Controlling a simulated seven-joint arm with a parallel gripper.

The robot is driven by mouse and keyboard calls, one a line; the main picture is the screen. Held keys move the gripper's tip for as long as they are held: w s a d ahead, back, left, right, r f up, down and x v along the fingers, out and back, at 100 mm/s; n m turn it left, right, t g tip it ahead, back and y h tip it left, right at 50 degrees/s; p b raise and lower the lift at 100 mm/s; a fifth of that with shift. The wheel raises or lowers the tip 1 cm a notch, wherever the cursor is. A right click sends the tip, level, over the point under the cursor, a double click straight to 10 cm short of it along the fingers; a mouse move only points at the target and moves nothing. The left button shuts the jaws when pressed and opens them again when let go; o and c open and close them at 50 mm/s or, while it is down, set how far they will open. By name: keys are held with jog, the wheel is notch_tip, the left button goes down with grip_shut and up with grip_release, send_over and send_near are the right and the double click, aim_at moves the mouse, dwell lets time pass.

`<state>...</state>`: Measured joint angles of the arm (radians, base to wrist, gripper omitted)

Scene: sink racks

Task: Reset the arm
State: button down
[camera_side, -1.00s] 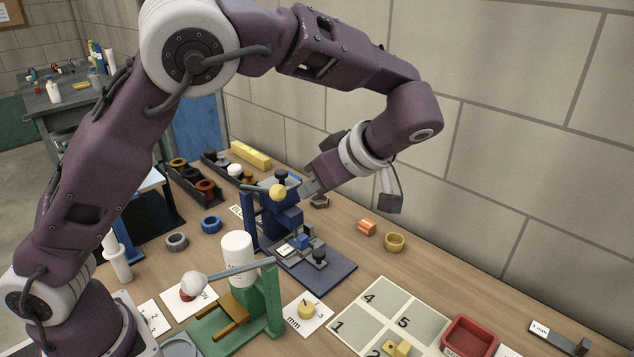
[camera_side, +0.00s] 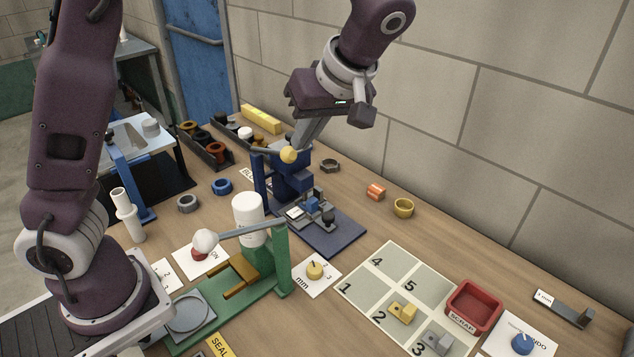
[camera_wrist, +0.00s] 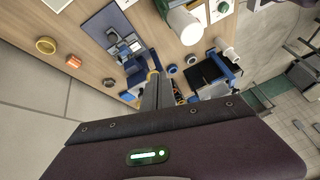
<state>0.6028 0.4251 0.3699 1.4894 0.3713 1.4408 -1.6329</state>
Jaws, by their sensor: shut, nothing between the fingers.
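My gripper (camera_side: 308,142) is shut and empty. In the side view it hangs in the air by the blue press (camera_side: 285,188), with its fingers pointing down and left near the yellow ball knob (camera_side: 288,155). I cannot tell whether the fingers touch the press or its knob. In the wrist view my gripper (camera_wrist: 158,85) shows as two grey fingers close together. The blue press's base (camera_wrist: 112,36) lies beyond them, and the fingers cover part of the press.
A green lever press (camera_side: 283,262) with a white cylinder (camera_side: 248,212) stands nearer the camera. A numbered board (camera_side: 372,290), a red scrap bin (camera_side: 498,308) and a yellow ring (camera_side: 404,208) lie to the right. Black racks (camera_side: 208,152) stand behind. A block wall (camera_side: 520,110) borders the table.

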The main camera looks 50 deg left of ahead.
jog(key=s+r+m+t+h, duration=0.1)
jog(key=s+m+t+h, duration=0.5)
jog(key=s+m, duration=0.8)
jog(key=s, duration=0.6)
jog(key=shift+a+r+m, duration=0.3)
jog(key=shift+r+m, duration=0.05)
jog(key=shift+m, duration=0.05)
